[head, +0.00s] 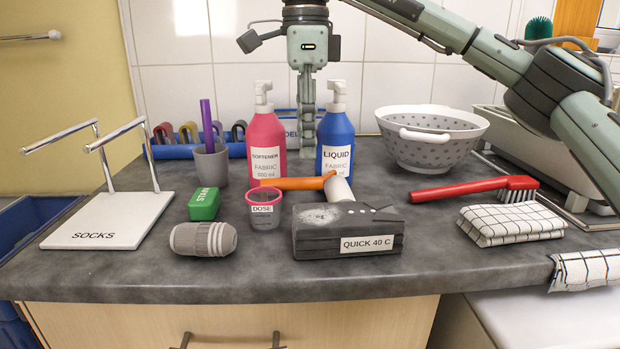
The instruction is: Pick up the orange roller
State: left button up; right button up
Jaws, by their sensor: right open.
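The orange roller lies on the dark counter in front of the two bottles. Its orange handle (290,183) points left and its white roller head (338,189) is at the right, partly hidden by the black QUICK 40 C box (348,230). My right gripper (307,140) hangs down from above, behind and above the roller, in the gap between the pink bottle (266,147) and the blue bottle (335,142). It is seen edge-on, open, and holds nothing I can see. My left gripper is out of view.
A dose cup (264,210), green START block (204,204) and grey ribbed roll (203,239) stand front left. A SOCKS rack (110,221) is farther left. A colander (430,137), red brush (475,189) and checked cloth (510,224) are at right.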

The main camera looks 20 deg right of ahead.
aim_at(307, 177)
jog(key=shift+w+f, duration=0.1)
jog(key=shift+f, duration=0.15)
jog(key=shift+s+f, duration=0.15)
jog(key=shift+f, duration=0.4)
jog(key=shift+s+f, duration=0.15)
jog(key=shift+f, duration=0.4)
notch_tip(307, 177, down, 5)
jog(key=shift+w+r, duration=0.1)
grip_shut()
